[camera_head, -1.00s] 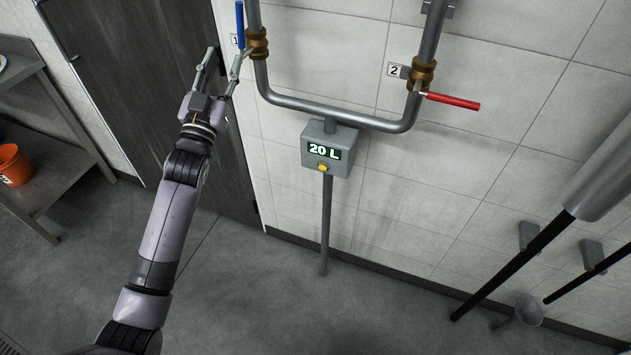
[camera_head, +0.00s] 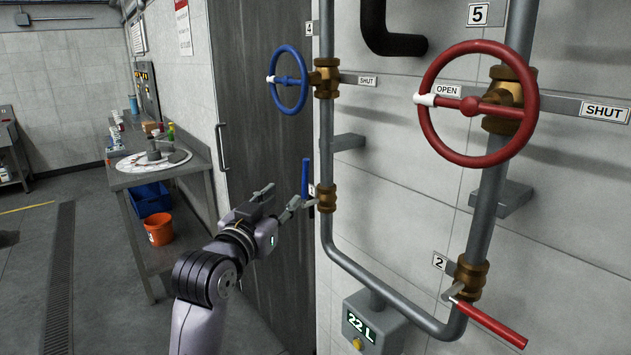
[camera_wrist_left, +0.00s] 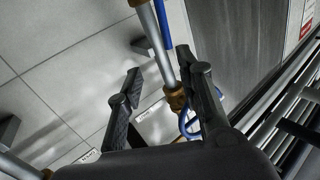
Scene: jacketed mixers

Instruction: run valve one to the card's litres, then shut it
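Valve one is the small brass valve (camera_head: 327,197) by a label partly hidden behind my gripper; the earlier view reads it as 1. Its blue lever (camera_head: 305,178) stands upright, along the pipe. The lever also shows in the left wrist view (camera_wrist_left: 162,25). My left gripper (camera_head: 281,200) is open and empty close to the lever; its spread fingers also show in the left wrist view (camera_wrist_left: 168,76). I cannot tell whether a finger touches the lever. The meter box (camera_head: 374,322) displays 22 L. I see no readable card giving litres. My right gripper is out of view.
Valve two's red lever (camera_head: 491,323) sticks out lower right. A blue handwheel (camera_head: 303,80) and a red handwheel (camera_head: 425,92) project above. A grey door (camera_head: 262,110) and a steel bench (camera_head: 122,180) with an orange bucket (camera_head: 159,229) are left.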

